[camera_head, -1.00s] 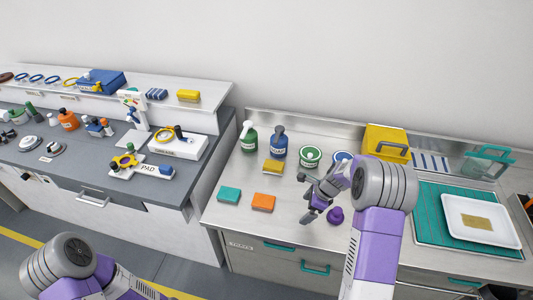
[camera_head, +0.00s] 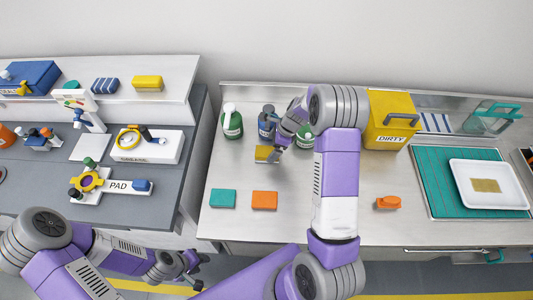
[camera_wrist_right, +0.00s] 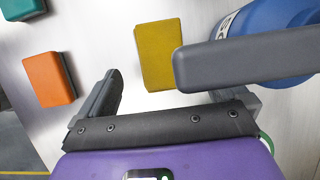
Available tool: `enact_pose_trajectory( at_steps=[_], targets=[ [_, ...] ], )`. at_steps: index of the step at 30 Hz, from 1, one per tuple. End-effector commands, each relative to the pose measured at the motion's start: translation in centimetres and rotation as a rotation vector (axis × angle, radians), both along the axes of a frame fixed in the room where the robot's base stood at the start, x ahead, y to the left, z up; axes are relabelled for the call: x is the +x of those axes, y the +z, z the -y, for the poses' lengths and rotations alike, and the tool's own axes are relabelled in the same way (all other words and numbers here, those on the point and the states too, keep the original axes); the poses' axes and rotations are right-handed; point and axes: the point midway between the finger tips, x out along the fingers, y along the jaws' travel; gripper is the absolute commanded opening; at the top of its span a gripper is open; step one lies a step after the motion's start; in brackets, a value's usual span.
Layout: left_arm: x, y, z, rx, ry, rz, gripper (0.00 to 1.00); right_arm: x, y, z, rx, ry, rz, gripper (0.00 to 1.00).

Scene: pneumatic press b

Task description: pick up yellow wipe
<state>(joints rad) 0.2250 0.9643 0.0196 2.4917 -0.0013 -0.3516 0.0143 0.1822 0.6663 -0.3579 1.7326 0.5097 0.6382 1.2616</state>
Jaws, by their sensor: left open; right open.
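The yellow wipe (camera_head: 263,153) is a small flat block on the steel worktop, in front of the blue bottle (camera_head: 267,123). My right gripper (camera_head: 278,147) is open right beside it and partly overlaps it in the head view. In the right wrist view the yellow wipe (camera_wrist_right: 158,53) lies ahead of the open jaws (camera_wrist_right: 145,88), close to the larger right finger; I cannot tell whether they touch. My left gripper (camera_head: 190,272) is open and empty, low at the left, away from the wipe.
A teal block (camera_head: 223,198) and an orange block (camera_head: 264,200) lie nearer the front edge. A green bottle (camera_head: 232,122) and the yellow DIRTY bin (camera_head: 390,120) stand at the back. A white tray (camera_head: 460,170) is at the right. The front worktop is mostly clear.

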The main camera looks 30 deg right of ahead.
Motion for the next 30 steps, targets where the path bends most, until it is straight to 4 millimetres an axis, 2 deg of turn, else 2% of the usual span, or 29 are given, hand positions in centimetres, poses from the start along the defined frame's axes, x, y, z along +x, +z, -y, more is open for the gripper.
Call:
enact_pose_trajectory(
  at_steps=[3, 7, 15, 26, 30],
  targets=[
    [0.0, -0.7, 0.0, 0.0, 0.0, 0.001, 0.43, 0.1, -2.1, -0.6, 0.002, 0.001, -0.003, 1.0],
    [0.1, -1.1, 0.0, 0.0, 0.0, 0.001, 0.43, 0.5, -3.7, -1.2, 0.0, 0.002, -0.003, 1.0],
    [0.1, -1.1, 0.0, 0.0, 0.0, 0.001, 0.43, 0.6, -3.8, -1.3, 0.0, 0.001, 0.0, 0.98],
    [0.1, -1.1, 0.0, 0.0, 0.0, 0.001, 0.43, 0.6, -3.8, -1.3, 0.0, 0.0, -0.001, 0.43],
    [0.1, -1.1, 0.0, 0.0, 0.0, 0.001, 0.43, 0.6, -3.9, -1.3, 0.0, 0.0, -0.001, 0.4]
  ],
)
